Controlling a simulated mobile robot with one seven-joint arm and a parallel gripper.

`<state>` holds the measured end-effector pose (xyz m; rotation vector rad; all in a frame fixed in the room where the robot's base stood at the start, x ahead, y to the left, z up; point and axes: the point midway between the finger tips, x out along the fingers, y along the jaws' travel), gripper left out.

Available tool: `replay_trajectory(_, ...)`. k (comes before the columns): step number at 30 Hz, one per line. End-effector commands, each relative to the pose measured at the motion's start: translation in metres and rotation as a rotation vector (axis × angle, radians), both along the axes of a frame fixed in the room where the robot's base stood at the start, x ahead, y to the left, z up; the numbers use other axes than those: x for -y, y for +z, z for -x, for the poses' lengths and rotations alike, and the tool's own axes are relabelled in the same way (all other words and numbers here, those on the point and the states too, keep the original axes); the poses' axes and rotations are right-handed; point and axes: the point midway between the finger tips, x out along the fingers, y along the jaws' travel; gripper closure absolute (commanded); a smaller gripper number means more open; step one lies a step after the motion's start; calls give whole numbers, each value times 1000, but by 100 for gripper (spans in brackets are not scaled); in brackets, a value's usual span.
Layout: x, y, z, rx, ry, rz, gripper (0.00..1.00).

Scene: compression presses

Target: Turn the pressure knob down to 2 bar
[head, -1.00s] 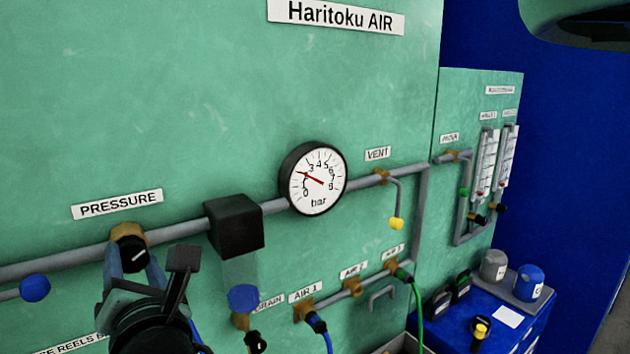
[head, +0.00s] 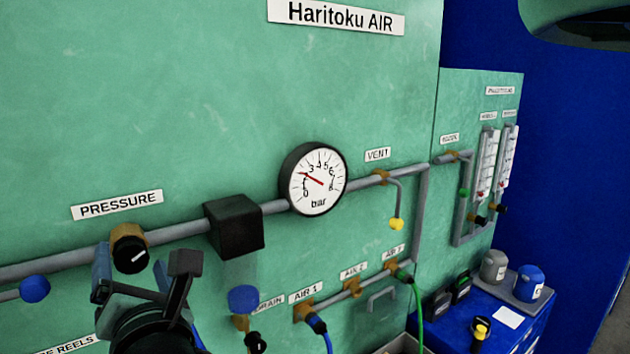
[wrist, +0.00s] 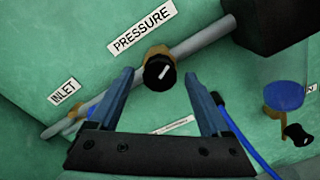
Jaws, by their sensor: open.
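The pressure knob (head: 130,254) is black with a white mark, on a brass fitting in the grey pipe below the PRESSURE label (head: 117,205). Its mark slants up to the right. In the wrist view the knob (wrist: 159,74) shows between my spread fingertips, clear of both. My gripper (head: 132,262) is open and empty in front of the knob; I cannot tell the exact gap in depth. The round bar gauge (head: 314,180) has a red needle pointing to the upper left, just below the 3. The needle covers that part of the scale.
A black block (head: 234,225) sits on the pipe right of the knob, with a blue-topped part (head: 243,298) below. A blue knob (head: 35,289) is at the left. A blue hose (wrist: 245,140) runs behind my right finger in the wrist view.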

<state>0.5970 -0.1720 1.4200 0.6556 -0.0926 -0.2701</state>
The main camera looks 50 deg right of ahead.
Motion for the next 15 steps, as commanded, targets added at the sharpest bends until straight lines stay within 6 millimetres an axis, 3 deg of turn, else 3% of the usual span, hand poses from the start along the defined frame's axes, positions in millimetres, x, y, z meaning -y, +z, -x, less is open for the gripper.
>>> replay_trajectory(15, -12, 0, 41, 0, 0, 0, 19)
